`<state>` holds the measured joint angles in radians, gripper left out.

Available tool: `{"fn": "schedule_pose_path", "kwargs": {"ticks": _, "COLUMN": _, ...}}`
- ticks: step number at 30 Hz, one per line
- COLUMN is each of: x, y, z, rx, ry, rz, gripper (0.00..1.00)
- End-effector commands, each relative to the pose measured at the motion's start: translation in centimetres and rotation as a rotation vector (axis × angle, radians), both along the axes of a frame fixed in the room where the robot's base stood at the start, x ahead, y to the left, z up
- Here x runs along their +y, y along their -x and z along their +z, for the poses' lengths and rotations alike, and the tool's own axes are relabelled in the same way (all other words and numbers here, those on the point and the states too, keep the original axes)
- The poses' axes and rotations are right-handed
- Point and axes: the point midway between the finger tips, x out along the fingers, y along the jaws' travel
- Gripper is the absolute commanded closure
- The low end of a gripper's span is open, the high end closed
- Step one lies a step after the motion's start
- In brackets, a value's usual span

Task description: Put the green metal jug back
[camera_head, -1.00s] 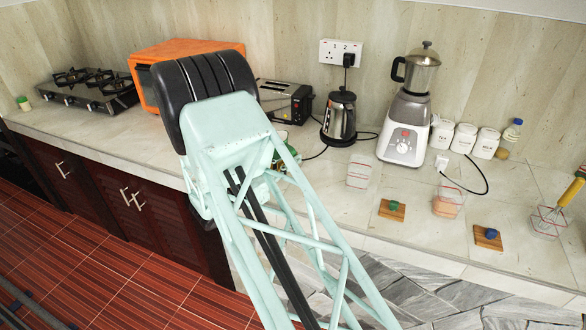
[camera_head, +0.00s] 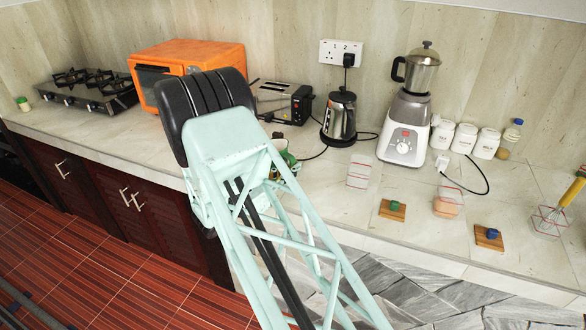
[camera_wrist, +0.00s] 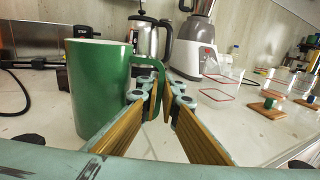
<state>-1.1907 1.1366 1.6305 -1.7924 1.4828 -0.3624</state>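The green metal jug (camera_wrist: 100,88) stands upright at the left of the wrist view, its pale rim at the top and its handle (camera_wrist: 150,62) pointing right. My gripper (camera_wrist: 160,100) is just right of the jug, its gold-faced fingers close together. The lower end of the handle comes down at the fingertips. I cannot tell whether the fingers press on it. In the head view only small parts of the jug (camera_head: 287,160) show past my arm, which hides my gripper.
A kettle (camera_head: 340,118), a blender (camera_head: 405,125) and a toaster (camera_head: 276,101) stand behind. Red-outlined clear boxes (camera_head: 358,172) and small boards (camera_head: 392,210) with blocks lie to the right. An orange oven (camera_head: 180,62) and a stove (camera_head: 88,88) are at left. The left front counter is clear.

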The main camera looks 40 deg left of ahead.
Motion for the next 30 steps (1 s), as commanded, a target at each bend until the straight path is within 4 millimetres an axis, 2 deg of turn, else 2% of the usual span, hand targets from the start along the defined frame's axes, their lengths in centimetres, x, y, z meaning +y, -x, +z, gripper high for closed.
{"fn": "schedule_pose_path", "kwargs": {"ticks": 4, "x": 0.0, "y": 0.0, "z": -0.2, "rx": -0.001, "ry": -0.001, "rz": 0.0, "gripper": 1.0}}
{"fn": "schedule_pose_path", "kwargs": {"ticks": 5, "x": 0.0, "y": 0.0, "z": -0.3, "rx": 0.0, "ry": 0.0, "rz": 0.0, "gripper": 0.94}}
{"fn": "schedule_pose_path", "kwargs": {"ticks": 9, "x": 0.0, "y": 0.0, "z": -0.2, "rx": 0.0, "ry": 0.0, "rz": 0.0, "gripper": 0.82}}
{"fn": "schedule_pose_path", "kwargs": {"ticks": 24, "x": 0.0, "y": 0.1, "z": 0.1, "rx": 0.0, "ry": 0.0, "rz": 0.0, "gripper": 0.82}}
{"fn": "schedule_pose_path", "kwargs": {"ticks": 30, "x": 0.4, "y": 1.8, "z": 0.0, "rx": 0.001, "ry": 0.001, "rz": 0.001, "gripper": 0.82}}
